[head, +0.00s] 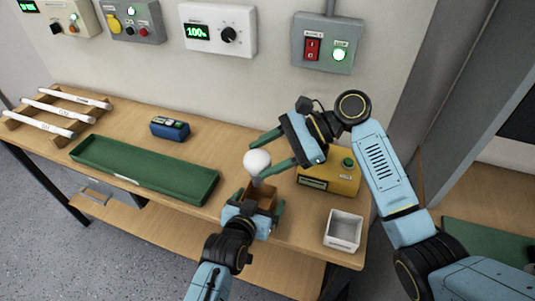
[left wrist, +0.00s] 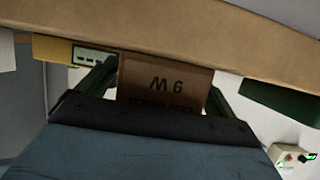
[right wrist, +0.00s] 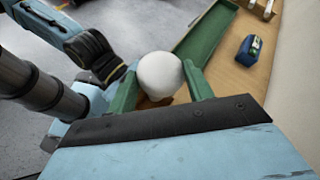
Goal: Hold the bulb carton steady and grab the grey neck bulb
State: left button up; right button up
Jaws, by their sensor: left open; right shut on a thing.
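The bulb carton (head: 264,194), a small open brown box, stands near the table's front edge. My left gripper (head: 262,203) is open, with one finger on each side of it. The left wrist view shows the carton's printed face (left wrist: 165,82), upside down, between the fingers (left wrist: 160,85). The bulb (head: 257,160) has a white globe and a grey neck (head: 258,181); it is upright over the carton's opening. My right gripper (head: 260,156) is shut on the bulb, whose globe (right wrist: 160,75) fills the space between its fingers (right wrist: 160,95). Whether the neck's lower end is inside the carton is unclear.
A long green tray (head: 145,168) lies to the left, with a blue device (head: 169,128) behind it and a rack of white tubes (head: 58,111) farther left. A yellow box (head: 330,181) and a white open bin (head: 343,230) stand to the right. Control boxes hang on the wall.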

pick_arm(q)
jog(key=shift+s, duration=0.1)
jog(key=v, duration=1.1)
jog(key=shift+s+a, duration=0.25)
jog(key=shift+s, duration=0.1)
